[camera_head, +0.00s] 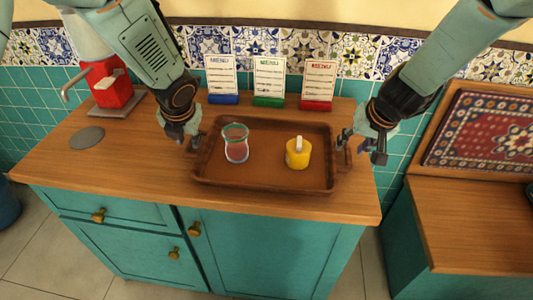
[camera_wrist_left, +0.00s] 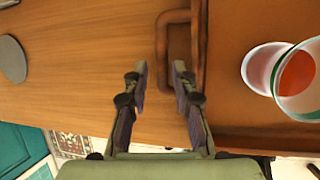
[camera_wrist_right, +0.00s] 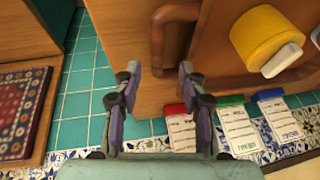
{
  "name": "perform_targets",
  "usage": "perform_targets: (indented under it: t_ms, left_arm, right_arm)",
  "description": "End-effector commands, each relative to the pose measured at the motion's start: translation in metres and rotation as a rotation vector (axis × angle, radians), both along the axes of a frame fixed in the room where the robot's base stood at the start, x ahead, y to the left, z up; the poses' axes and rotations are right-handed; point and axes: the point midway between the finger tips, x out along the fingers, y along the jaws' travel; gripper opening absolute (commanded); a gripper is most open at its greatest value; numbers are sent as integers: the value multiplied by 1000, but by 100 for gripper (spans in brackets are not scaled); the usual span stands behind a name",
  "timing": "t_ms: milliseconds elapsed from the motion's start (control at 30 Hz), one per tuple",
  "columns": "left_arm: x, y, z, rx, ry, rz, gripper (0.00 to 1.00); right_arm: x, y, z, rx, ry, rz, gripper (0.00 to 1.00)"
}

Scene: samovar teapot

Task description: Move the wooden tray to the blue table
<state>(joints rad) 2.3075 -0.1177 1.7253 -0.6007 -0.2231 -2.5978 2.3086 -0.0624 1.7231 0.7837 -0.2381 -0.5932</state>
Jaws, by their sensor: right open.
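The brown wooden tray (camera_head: 268,150) lies flat on the teal cabinet's wooden top. It holds a glass (camera_head: 236,146) with red contents and a yellow mug (camera_head: 298,154). My left gripper (camera_head: 188,145) is open at the tray's left end. In the left wrist view, the handle (camera_wrist_left: 161,35) lies just beyond the open fingertips (camera_wrist_left: 160,68). My right gripper (camera_head: 363,148) is open at the tray's right end. In the right wrist view, the other handle (camera_wrist_right: 156,40) lies just beyond the fingertips (camera_wrist_right: 158,70). Neither gripper visibly holds a handle. No clearly blue table shows.
Three menu cards (camera_head: 269,80) stand behind the tray near the tiled wall. A red device (camera_head: 108,82) and a grey disc (camera_head: 87,137) are at the left. A teal unit (camera_head: 480,215) with a wooden top stands at the right, across a gap, a patterned rug panel (camera_head: 485,130) behind it.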

Motion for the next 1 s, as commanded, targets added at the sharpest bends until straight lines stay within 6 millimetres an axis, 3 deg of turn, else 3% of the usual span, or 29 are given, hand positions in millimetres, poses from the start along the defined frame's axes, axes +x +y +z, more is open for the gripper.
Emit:
perform_targets:
  t_ms: [200, 600, 900, 1000]
  left_arm:
    - [9, 3, -21, 0, -1, -1, 26]
    - [11, 4, -25, 0, -1, 0, 26]
    - [11, 4, -25, 0, -2, 0, 1]
    - [12, 4, -25, 0, -2, 0, 0]
  right_arm:
    - [9, 3, -21, 0, 1, 0, 41]
    - [11, 4, -26, 0, 0, 0, 41]
    - [11, 4, -26, 0, 0, 0, 16]
    - [11, 4, -26, 0, 0, 0, 7]
